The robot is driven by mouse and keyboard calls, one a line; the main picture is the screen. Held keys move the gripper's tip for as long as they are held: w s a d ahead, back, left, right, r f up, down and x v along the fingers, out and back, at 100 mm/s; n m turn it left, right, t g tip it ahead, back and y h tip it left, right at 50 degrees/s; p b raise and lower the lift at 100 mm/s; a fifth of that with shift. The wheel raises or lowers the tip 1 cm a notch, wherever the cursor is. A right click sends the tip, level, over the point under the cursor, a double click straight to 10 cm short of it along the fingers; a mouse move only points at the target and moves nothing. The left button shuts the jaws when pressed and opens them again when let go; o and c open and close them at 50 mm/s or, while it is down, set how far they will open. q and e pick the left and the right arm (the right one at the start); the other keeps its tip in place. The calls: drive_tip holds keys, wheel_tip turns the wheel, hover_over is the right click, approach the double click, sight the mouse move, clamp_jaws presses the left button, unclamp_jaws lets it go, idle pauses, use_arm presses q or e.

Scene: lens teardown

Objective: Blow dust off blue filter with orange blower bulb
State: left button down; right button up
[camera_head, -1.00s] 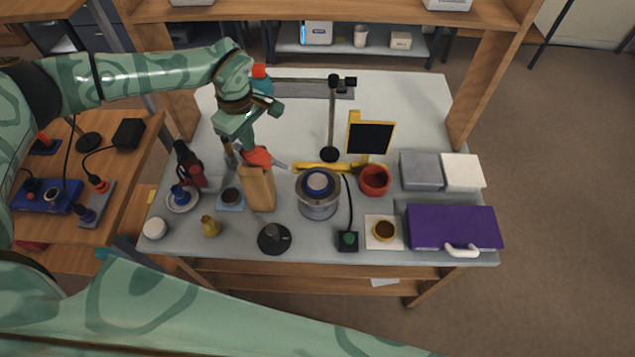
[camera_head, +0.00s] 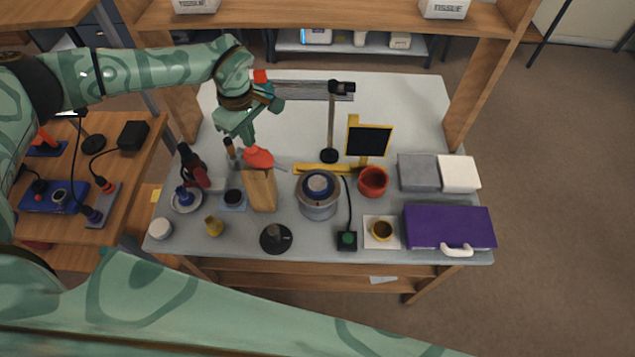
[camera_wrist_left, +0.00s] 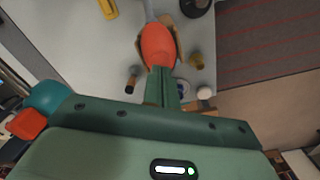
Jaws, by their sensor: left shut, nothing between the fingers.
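The orange blower bulb (camera_head: 258,158) rests at the top of a wooden stand (camera_head: 262,190), its grey nozzle pointing right. My left gripper (camera_head: 248,139) is just behind and above the bulb, shut and empty. In the left wrist view, the shut fingers (camera_wrist_left: 164,90) point at the orange bulb (camera_wrist_left: 158,45); whether they touch it I cannot tell. A round blue piece (camera_head: 318,184), which looks like the blue filter, sits on a grey round pot-like holder (camera_head: 318,209) right of the stand. Dust on it is too small to see. My right gripper is out of view.
A black lamp post (camera_head: 332,125) and a yellow-framed black panel (camera_head: 369,140) stand behind the holder. A red cup (camera_head: 373,181), a purple case (camera_head: 450,227) and a black knob-like piece (camera_head: 276,238) surround it.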

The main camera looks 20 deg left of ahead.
use_arm(q)
drive_tip(key=shift+r, duration=0.15)
wheel_tip(320, 180, up, 5)
drive_tip(key=p, duration=0.5)
idle(0.6)
